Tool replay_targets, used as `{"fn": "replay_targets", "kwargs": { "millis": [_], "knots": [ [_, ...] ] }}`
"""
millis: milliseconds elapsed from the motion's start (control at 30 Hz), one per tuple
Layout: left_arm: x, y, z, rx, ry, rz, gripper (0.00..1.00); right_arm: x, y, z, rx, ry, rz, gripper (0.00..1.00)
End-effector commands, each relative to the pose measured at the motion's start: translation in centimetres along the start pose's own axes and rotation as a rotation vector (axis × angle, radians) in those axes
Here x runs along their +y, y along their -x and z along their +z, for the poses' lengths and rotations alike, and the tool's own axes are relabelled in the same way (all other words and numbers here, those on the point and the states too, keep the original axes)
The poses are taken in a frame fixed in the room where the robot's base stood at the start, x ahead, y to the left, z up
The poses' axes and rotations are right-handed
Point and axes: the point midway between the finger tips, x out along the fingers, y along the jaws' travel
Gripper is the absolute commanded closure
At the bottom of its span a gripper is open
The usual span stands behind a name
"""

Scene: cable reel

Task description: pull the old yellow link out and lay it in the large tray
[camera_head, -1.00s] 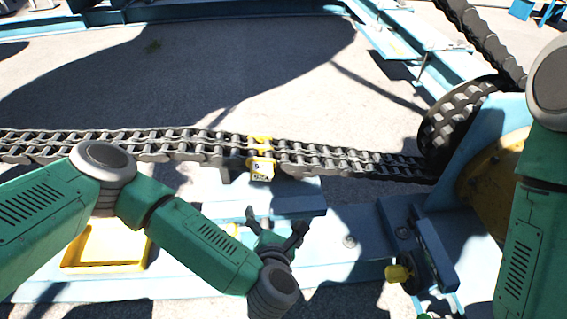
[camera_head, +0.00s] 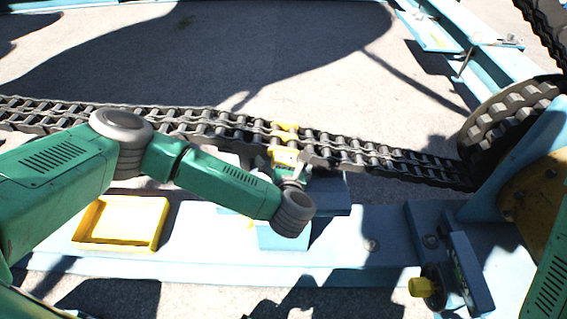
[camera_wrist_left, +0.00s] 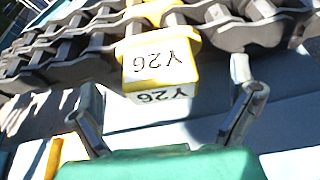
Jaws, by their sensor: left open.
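The yellow link (camera_head: 285,155) sits in the dark double-strand chain (camera_head: 215,128), near the middle of the head view. In the left wrist view the yellow link (camera_wrist_left: 160,58) is large, marked Y26, and still in line with the chain. My left gripper (camera_head: 291,178) is just below the link in the head view. In the left wrist view its two fingers (camera_wrist_left: 170,105) are spread wide, one on each side below the link, with nothing between them. A yellow tray (camera_head: 112,241) lies empty at the left. My right gripper is out of view.
Light blue beams (camera_head: 350,240) run below the chain. A sprocket (camera_head: 505,120) stands at the right. A dark fixture with a yellow knob (camera_head: 422,287) is at the lower right. Part of my right arm shows at the right edge.

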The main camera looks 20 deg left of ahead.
Motion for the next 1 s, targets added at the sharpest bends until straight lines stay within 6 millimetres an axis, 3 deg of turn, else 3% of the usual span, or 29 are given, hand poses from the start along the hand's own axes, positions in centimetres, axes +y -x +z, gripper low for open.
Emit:
{"fn": "replay_targets", "kwargs": {
  "millis": [200,567,600,800,1000],
  "knots": [
    [0.0,-2.5,0.0,-0.001,-0.001,0.001,0.0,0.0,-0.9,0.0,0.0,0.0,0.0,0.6],
    [0.0,-3.1,0.1,0.0,-0.001,-0.001,0.0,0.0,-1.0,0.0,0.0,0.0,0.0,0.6],
    [0.0,-3.1,0.1,0.0,-0.001,-0.001,0.04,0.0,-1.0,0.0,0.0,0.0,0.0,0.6],
    [0.0,-3.1,0.1,0.0,-0.001,-0.001,0.69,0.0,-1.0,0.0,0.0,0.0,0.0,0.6],
    [-0.1,-2.7,-0.1,0.001,-0.002,-0.003,0.69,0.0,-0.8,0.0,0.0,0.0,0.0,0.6]
  ]
}}
